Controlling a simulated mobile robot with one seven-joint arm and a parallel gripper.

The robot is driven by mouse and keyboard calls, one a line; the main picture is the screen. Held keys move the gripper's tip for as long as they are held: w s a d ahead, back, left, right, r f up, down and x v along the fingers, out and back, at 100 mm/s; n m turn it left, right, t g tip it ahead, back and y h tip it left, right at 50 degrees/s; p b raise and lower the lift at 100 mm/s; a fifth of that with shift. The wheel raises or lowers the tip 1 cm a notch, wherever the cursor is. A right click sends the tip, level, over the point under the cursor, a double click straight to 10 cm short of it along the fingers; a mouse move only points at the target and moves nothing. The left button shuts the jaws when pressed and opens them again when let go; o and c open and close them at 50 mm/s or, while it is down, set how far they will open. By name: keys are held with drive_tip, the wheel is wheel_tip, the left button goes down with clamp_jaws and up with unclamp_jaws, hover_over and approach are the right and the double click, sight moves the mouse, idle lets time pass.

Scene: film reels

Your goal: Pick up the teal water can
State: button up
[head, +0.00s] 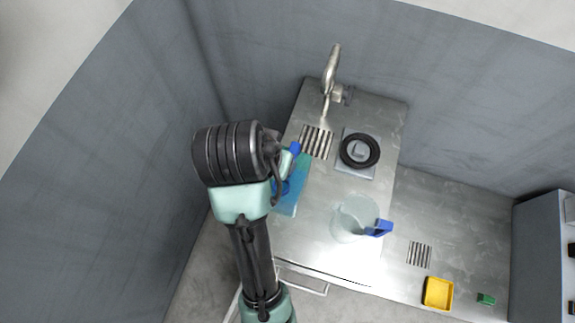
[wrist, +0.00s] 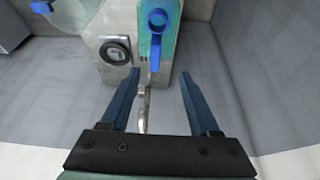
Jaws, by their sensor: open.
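A teal piece (head: 289,202) lies at the left edge of the metal counter in the head view, partly hidden behind my arm. In the wrist view the teal piece (wrist: 171,42) is at the top, with a blue round part and blue stem (wrist: 157,20) on it. I take this to be the teal water can, but cannot make out its full shape or a separate mat. My gripper (wrist: 159,76) is open and empty; its two blue fingers point toward the counter, with the teal piece beyond the tips. They are apart from it.
A clear pitcher (head: 350,222) with a blue handle stands on the counter (head: 310,240). A black ring (head: 360,150) lies on a plate near the faucet (head: 331,75). A yellow tray (head: 438,293) and green block (head: 486,299) are at lower right. Grey walls stand behind and at left.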

hover_over(288, 181)
drive_tip(key=w+a, duration=0.1)
drive_tip(key=f, duration=0.7)
drive_tip(key=shift+w+a+p, duration=0.2)
drive_tip(key=shift+p, duration=0.1)
drive_tip(key=x, duration=0.1)
drive_tip(key=p+x, duration=0.1)
drive_tip(key=x, duration=0.1)
drive_tip(key=shift+s+d+f, duration=0.15)
drive_tip(key=shift+d+f, duration=0.2)
drive_tip(key=shift+f, duration=0.1)
drive_tip(key=shift+w+d+f, duration=0.1)
drive_tip(key=shift+w+f, duration=0.2)
drive_tip(key=shift+f, duration=0.35)
clamp_jaws()
drive_tip(key=shift+r, duration=0.1)
